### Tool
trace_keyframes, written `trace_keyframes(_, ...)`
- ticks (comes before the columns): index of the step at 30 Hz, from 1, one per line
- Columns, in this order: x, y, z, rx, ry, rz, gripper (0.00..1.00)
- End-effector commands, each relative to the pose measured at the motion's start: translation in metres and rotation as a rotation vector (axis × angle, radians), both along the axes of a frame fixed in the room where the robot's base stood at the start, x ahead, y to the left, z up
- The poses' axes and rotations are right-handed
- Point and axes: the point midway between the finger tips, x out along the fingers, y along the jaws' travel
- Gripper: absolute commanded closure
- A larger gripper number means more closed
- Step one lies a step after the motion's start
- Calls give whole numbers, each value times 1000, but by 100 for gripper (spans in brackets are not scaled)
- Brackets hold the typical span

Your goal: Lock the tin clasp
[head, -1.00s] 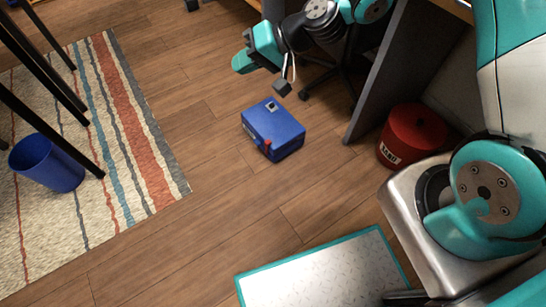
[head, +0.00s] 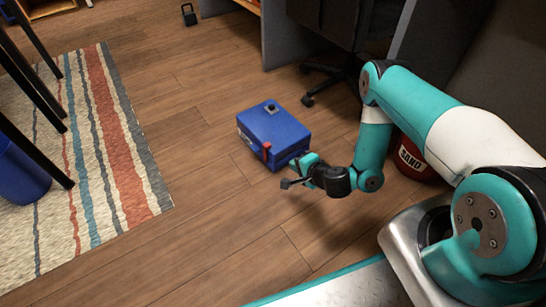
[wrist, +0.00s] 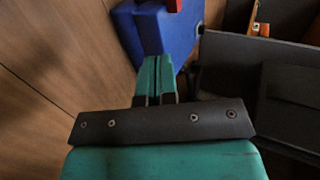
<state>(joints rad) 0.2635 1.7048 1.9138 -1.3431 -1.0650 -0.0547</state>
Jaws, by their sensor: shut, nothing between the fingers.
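The tin is a blue box (head: 281,131) on the wooden floor, with a small dark and silver patch on its lid. Its red clasp (head: 267,151) is on the front side, near the corner facing me; I cannot tell whether it is locked. My gripper (head: 295,163) is low at the tin's near right side, its fingers together and empty. In the wrist view the shut fingers (wrist: 155,75) point at the blue tin (wrist: 183,35), and a bit of the red clasp (wrist: 174,5) shows at the top edge. Whether the fingertips touch the tin is unclear.
A red sand bucket (head: 413,160) stands behind my arm at right. A dark chair base (head: 325,85) is behind the tin. A striped rug (head: 100,150), a blue bin (head: 20,175) and dark legs are at left. Floor left of the tin is clear.

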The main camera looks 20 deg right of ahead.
Motion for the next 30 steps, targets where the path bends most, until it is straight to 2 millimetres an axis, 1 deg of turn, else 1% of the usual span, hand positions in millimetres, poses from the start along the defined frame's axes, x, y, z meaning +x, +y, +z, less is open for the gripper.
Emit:
trace_keyframes(1,-1,-1,-3,1,1,-6,100)
trace_keyframes(10,0,-1,-2,0,1,-6,100)
trace_keyframes(14,4,1,-6,-1,1,-3,100)
trace_keyframes(17,12,4,-13,-3,-2,1,100)
trace_keyframes(30,67,22,-46,-5,-6,3,100)
